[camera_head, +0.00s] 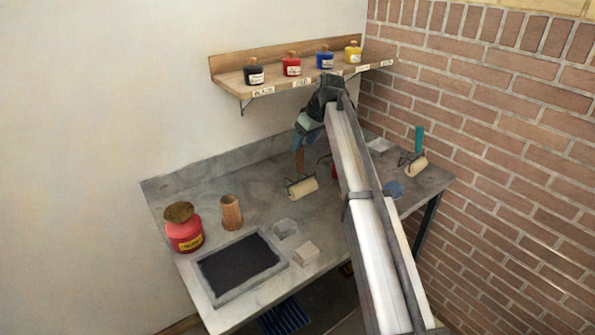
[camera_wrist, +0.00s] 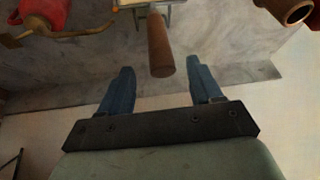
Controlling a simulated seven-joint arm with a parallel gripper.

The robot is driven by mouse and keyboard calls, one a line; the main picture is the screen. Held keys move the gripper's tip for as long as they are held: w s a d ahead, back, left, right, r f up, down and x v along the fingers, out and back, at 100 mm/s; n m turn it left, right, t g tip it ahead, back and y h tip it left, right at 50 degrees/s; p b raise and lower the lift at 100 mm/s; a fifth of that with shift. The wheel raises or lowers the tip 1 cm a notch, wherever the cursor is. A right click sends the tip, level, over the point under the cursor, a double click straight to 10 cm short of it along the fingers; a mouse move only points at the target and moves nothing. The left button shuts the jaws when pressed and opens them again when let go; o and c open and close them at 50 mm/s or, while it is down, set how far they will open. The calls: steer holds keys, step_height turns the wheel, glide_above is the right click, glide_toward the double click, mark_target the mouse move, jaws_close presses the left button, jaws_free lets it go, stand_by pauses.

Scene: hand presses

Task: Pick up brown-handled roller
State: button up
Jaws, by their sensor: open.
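The brown-handled roller stands on the grey bench in the head view, its cream roller (camera_head: 302,188) low and its brown handle (camera_head: 299,163) pointing up. In the wrist view the handle (camera_wrist: 160,42) points toward me, and its end shows between the fingertips. My gripper (camera_head: 298,145) is open above the roller, with its blue fingers close to the handle's top. In the wrist view my gripper (camera_wrist: 162,68) has one finger on each side of the handle's end, with visible gaps. I cannot tell the exact depth between them.
A red can with a spout (camera_wrist: 42,14) and a brown cup (camera_wrist: 290,10) flank the roller. A teal-handled roller (camera_head: 418,142) stands at the right. A shelf (camera_head: 236,81) with several ink jars hangs behind. A dark-topped tray (camera_head: 222,298) lies at front left.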

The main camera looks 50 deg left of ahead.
mark_target(299, 155)
steer(key=x, duration=0.5)
steer(key=shift+s, duration=0.15)
steer(key=shift+r, duration=0.1)
steer(key=c, duration=1.1)
